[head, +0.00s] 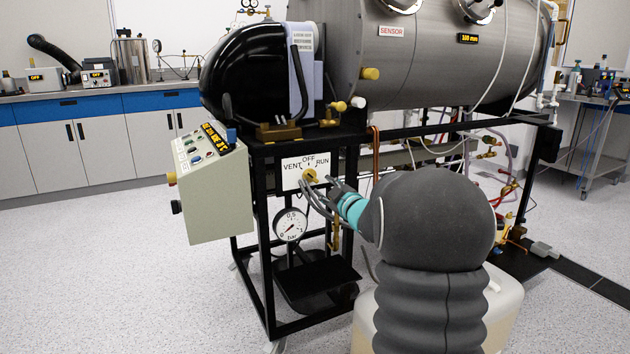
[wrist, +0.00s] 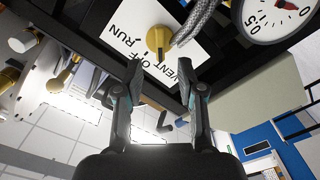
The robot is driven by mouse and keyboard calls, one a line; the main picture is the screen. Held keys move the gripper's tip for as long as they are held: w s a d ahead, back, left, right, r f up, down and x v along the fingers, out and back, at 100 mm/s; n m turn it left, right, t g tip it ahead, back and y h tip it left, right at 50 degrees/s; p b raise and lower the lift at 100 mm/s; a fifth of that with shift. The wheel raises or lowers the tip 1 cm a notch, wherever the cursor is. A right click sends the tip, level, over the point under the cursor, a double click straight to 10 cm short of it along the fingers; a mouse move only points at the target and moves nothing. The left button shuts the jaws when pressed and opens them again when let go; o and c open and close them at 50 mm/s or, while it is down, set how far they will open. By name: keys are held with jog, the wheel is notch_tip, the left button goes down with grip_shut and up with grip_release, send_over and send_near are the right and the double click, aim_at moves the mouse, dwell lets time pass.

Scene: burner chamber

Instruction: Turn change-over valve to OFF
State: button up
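The change-over valve is a brass knob (head: 311,175) on a white plate (head: 291,182) marked VENT, OFF and RUN. The plate sits on the black frame under the chamber. In the wrist view the scene is turned over; the knob (wrist: 158,38) shows past my fingertips, with the lettering between. I cannot tell for sure which mark the knob points at. My gripper (wrist: 160,78) is open and empty, its two fingers apart and short of the knob. In the head view my gripper (head: 331,190) is just right of and below the knob, partly hidden by my arm.
A pressure gauge (head: 290,225) hangs below the plate and also shows in the wrist view (wrist: 275,14). Braided hoses (wrist: 196,22) run close to the knob. A sloped control box (head: 214,180) stands to the left. Open floor lies at left.

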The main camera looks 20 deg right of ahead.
aim_at(313, 179)
jog(key=w, duration=0.7)
jog(key=shift+a, duration=0.15)
jog(key=shift+c, duration=0.2)
jog(key=shift+s, duration=0.1)
grip_shut()
